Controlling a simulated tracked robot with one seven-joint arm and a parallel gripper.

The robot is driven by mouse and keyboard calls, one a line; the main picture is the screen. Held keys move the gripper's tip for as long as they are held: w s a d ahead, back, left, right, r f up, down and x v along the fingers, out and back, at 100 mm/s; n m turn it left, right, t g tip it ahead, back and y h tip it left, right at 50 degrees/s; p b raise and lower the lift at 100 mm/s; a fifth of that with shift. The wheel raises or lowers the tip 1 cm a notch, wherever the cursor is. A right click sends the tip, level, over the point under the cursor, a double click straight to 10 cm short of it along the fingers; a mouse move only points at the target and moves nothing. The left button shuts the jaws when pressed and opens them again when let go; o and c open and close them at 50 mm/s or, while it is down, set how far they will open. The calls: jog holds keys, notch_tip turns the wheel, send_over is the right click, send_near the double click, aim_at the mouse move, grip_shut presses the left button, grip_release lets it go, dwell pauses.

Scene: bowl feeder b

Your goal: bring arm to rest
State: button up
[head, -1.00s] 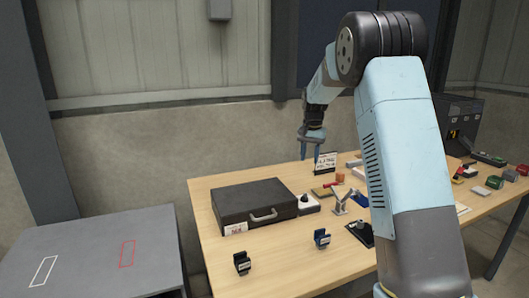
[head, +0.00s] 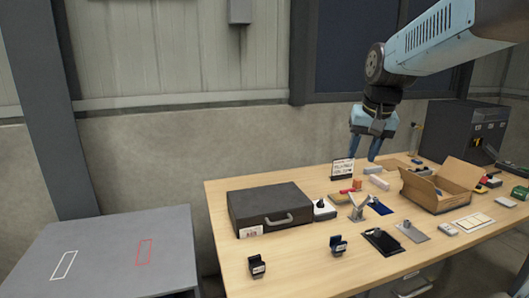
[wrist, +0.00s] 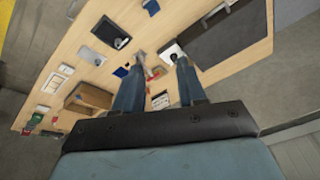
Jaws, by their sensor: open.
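My gripper (head: 368,147) hangs above the back of the wooden table in the head view, fingers pointing down, open and empty. In the wrist view its two blue fingers (wrist: 160,75) stand apart with nothing between them but the table far below. My light blue arm reaches in from the upper right of the head view, raised clear of the table. The fingers overlap the wall in the head view, just right of a small sign (head: 342,169).
The wooden table (head: 300,278) holds a black case (head: 270,206), an open cardboard box (head: 440,186), a clipboard (head: 383,241) and several small items. A dark machine (head: 463,133) stands at the back right. A grey table (head: 103,250) with white and red outlines is at left.

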jog(key=s+f+n+t, duration=0.1)
jog(key=s+f, duration=0.1)
jog(key=s, duration=0.7)
jog(key=s+f+n+t, duration=0.1)
jog(key=s, duration=0.8)
jog(key=shift+s+a+f+h, duration=0.15)
jog(key=shift+f+h, duration=0.15)
jog(key=shift+f, duration=0.1)
